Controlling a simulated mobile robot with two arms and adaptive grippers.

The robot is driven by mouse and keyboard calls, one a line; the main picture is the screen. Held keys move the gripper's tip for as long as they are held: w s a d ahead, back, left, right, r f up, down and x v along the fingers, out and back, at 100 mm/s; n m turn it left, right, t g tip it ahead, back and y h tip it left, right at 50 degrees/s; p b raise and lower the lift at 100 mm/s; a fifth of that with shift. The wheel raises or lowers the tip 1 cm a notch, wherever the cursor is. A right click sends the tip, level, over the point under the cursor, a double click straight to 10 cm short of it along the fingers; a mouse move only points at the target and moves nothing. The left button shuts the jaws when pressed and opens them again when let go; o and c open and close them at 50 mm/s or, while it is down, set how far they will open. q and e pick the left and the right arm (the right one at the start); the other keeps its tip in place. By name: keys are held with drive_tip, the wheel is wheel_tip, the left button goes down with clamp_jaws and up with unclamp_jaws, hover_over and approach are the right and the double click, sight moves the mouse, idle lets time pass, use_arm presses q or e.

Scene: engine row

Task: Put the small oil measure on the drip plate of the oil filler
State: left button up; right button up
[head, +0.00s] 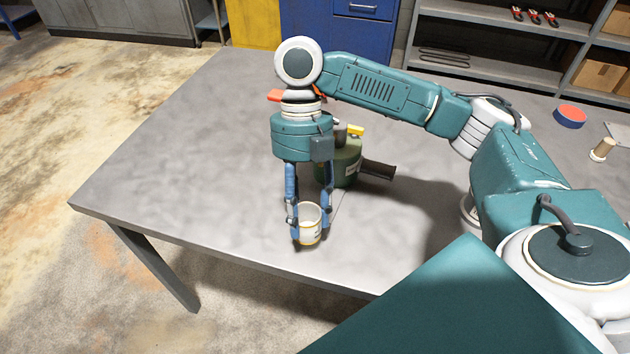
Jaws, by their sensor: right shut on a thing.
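The small oil measure (311,233), a white cup with a yellowish rim and a label, is between the fingers of my right gripper (309,222), which is shut on it. It is upright, near the table's front edge; I cannot tell whether it touches the table. The oil filler (346,165), a green body with a yellow part on top and a dark bar out to the right, stands just behind my gripper and is partly hidden by it. A thin pale grey edge in front of the filler may be its drip plate, mostly hidden. My left gripper is not in view.
The grey table (180,150) is clear on the left. A red-rimmed blue round thing (570,116) and a thread spool (602,149) lie at the far right. My right arm covers much of the table's right side. Shelves and cabinets stand behind.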

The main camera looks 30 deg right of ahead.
drive_tip(key=w+d, duration=0.3)
drive_tip(key=w+d+p, duration=0.1)
drive_tip(key=w+d, duration=0.2)
drive_tip(key=d, duration=0.1)
drive_tip(key=shift+w+d, duration=0.15)
drive_tip(key=shift+w, duration=0.2)
drive_tip(key=shift+w+d+p, duration=0.2)
drive_tip(key=shift+d+p, duration=0.05)
drive_tip(key=shift+p, duration=0.05)
wheel_tip(320, 180, down, 3)
drive_tip(key=shift+r+p, duration=0.1)
drive_tip(key=shift+p, duration=0.3)
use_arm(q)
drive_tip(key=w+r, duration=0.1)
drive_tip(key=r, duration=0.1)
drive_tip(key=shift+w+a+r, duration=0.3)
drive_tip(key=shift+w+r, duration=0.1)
use_arm(e)
drive_tip(key=shift+f, duration=0.45)
drive_tip(key=o, duration=1)
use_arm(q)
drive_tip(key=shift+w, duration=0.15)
use_arm(e)
drive_tip(key=shift+o, duration=0.7)
